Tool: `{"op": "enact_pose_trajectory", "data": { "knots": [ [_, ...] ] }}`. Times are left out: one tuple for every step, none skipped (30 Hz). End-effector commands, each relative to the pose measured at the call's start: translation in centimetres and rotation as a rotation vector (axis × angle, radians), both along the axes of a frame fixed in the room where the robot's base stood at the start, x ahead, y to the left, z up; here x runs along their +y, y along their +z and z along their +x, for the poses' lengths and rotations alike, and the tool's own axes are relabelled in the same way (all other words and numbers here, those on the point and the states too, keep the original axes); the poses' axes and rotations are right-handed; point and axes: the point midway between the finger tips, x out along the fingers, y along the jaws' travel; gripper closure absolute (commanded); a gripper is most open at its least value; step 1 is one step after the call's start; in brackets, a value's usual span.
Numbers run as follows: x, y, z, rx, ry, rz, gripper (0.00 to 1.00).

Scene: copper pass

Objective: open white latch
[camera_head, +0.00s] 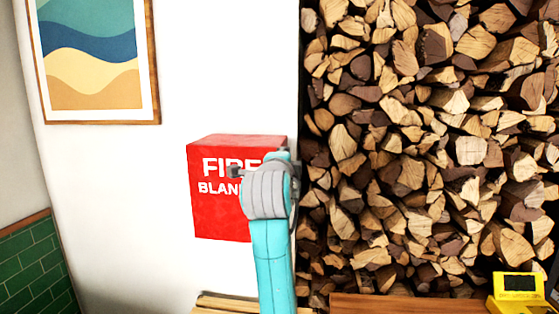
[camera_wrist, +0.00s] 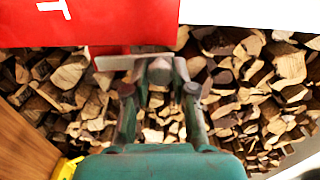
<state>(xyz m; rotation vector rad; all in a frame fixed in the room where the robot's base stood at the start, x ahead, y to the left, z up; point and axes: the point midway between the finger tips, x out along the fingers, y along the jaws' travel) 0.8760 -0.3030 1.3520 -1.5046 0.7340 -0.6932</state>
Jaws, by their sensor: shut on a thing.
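A pale grey-white bar, which looks like the white latch (camera_wrist: 118,62), lies across the tips of my gripper (camera_wrist: 158,88) in the wrist view. My gripper's two dark fingers come up on either side and are shut on it, though the exact contact is blurred. The bar sits just below the edge of a red fire blanket box (camera_head: 218,212), against a smaller red part. The box also fills the upper left of the wrist view (camera_wrist: 90,22). In the head view my arm covers the box's right side and hides the latch and my fingertips.
Stacked firewood (camera_head: 430,150) fills the right side. A white wall (camera_head: 120,190) with a framed wave picture (camera_head: 95,60) is on the left. A yellow device with a dark screen (camera_head: 520,290) stands at the lower right near a wooden ledge (camera_head: 400,303).

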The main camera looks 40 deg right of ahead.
Motion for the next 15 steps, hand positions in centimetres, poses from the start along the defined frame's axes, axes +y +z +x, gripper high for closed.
{"op": "enact_pose_trajectory", "data": {
  "knots": [
    [-0.13,-0.06,-0.15,-0.012,-0.002,0.011,1.0],
    [-0.16,-0.06,-0.19,-0.019,-0.002,0.016,1.0],
    [-0.21,-0.06,-0.25,-0.028,-0.002,0.023,1.0],
    [-0.23,-0.07,-0.28,-0.034,-0.002,0.028,1.0],
    [-0.25,-0.08,-0.31,-0.039,-0.002,0.031,1.0],
    [-0.28,-0.08,-0.34,-0.044,-0.002,0.037,1.0],
    [-0.28,-0.08,-0.36,-0.047,-0.002,0.039,1.0],
    [-0.29,-0.09,-0.38,-0.049,-0.002,0.041,1.0],
    [-0.31,-0.09,-0.39,-0.052,-0.002,0.043,1.0],
    [-0.31,-0.09,-0.4,-0.054,-0.002,0.045,1.0],
    [-0.32,-0.1,-0.41,-0.056,-0.002,0.046,1.0],
    [-0.32,-0.1,-0.41,-0.056,-0.002,0.046,1.0],
    [-0.32,-0.11,-0.42,-0.057,-0.002,0.047,1.0],
    [-0.32,-0.11,-0.42,-0.057,-0.002,0.047,1.0],
    [-0.32,-0.12,-0.42,-0.057,-0.002,0.047,1.0]
  ]
}}
